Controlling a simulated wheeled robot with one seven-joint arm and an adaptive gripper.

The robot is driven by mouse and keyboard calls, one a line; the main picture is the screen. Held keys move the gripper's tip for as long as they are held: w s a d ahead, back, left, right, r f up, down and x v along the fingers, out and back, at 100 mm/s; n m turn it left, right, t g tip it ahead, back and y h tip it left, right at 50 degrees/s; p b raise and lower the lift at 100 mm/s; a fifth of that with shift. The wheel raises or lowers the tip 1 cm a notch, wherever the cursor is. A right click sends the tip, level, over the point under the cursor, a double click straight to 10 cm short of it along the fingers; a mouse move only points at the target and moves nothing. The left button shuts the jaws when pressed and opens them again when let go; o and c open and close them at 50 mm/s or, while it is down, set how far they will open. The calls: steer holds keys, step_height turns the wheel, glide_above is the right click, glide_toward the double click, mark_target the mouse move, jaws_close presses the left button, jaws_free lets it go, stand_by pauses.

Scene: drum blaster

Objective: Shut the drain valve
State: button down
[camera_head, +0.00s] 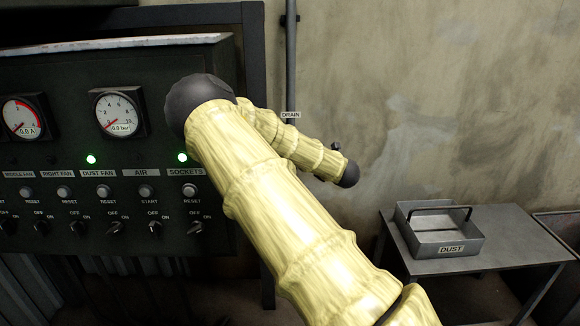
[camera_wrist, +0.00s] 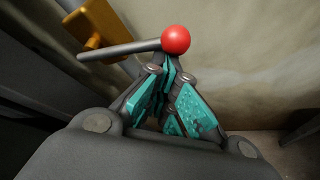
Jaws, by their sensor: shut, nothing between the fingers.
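In the wrist view, the drain valve shows as a grey lever (camera_wrist: 120,49) with a red ball knob (camera_wrist: 176,40) on its right end. An orange-yellow part (camera_wrist: 93,25) stands behind the lever at the upper left. My gripper (camera_wrist: 172,95), with teal pads, is shut and holds nothing. Its fingers lie just below the red knob in that picture; I cannot tell whether they touch it. In the head view, a DRAIN label (camera_head: 290,115) sits by a vertical grey pipe (camera_head: 291,60). My arm hides the valve and my gripper there.
A dark control panel (camera_head: 60,130) with gauges, green lamps and switches stands at the left, with a dark frame post (camera_head: 255,50) beside it. A low metal table (camera_head: 400,262) at the right bears a DUST tray (camera_head: 425,235). The wall between is bare.

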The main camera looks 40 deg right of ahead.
steer(key=shift+s+d+r, duration=0.2)
steer(key=shift+d+r, duration=0.1)
steer(key=shift+r, duration=0.45)
